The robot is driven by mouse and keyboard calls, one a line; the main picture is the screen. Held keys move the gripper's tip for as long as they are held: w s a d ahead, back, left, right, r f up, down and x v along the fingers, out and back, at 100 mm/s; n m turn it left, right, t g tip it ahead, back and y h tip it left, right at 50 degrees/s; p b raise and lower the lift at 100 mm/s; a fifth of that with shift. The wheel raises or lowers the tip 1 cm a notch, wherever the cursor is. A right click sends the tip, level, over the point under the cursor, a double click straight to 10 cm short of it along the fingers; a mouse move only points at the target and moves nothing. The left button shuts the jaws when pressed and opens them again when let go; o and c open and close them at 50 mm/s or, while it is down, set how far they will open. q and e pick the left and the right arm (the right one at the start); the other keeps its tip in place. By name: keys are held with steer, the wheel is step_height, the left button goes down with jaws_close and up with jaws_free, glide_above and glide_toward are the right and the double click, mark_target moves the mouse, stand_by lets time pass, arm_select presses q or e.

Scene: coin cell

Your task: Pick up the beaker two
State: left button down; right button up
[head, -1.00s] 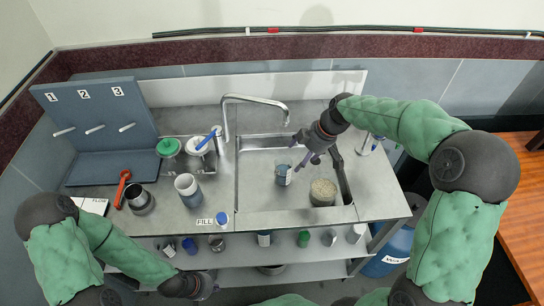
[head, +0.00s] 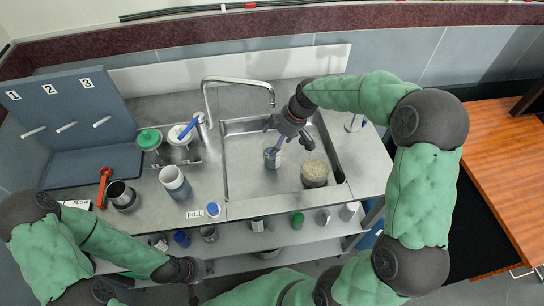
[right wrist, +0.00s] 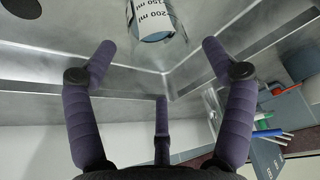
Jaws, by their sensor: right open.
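My right gripper (head: 282,140) is open and just above and behind this beaker in the head view. In the right wrist view (right wrist: 160,50) its purple fingers are spread, with the beaker beyond the tips and nothing between them. My left gripper (head: 205,270) is low before the counter; its fingers are unclear.
A grain-filled container (head: 314,174) stands close to the beaker's right in the sink (head: 240,188). The faucet (head: 238,81) arches over the back.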

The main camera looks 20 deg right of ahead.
mark_target(272, 146)
steer(key=b+x, duration=0.1)
steer(key=x, duration=0.3)
steer(key=shift+s+f+b, duration=0.15)
steer(key=shift+f+b, duration=0.15)
steer(key=shift+r, duration=0.1)
steer(key=c, duration=1.7)
steer(key=shift+r, duration=0.15)
steer(key=shift+r+p, duration=0.45)
steer(key=shift+r, duration=0.55)
steer(key=s+a+r+p, duration=0.1)
steer(key=s+r+p, duration=0.3)
steer(key=s+r, duration=0.6)
steer(key=shift+s+r+p, duration=0.3)
steer(key=shift+s, duration=1.6)
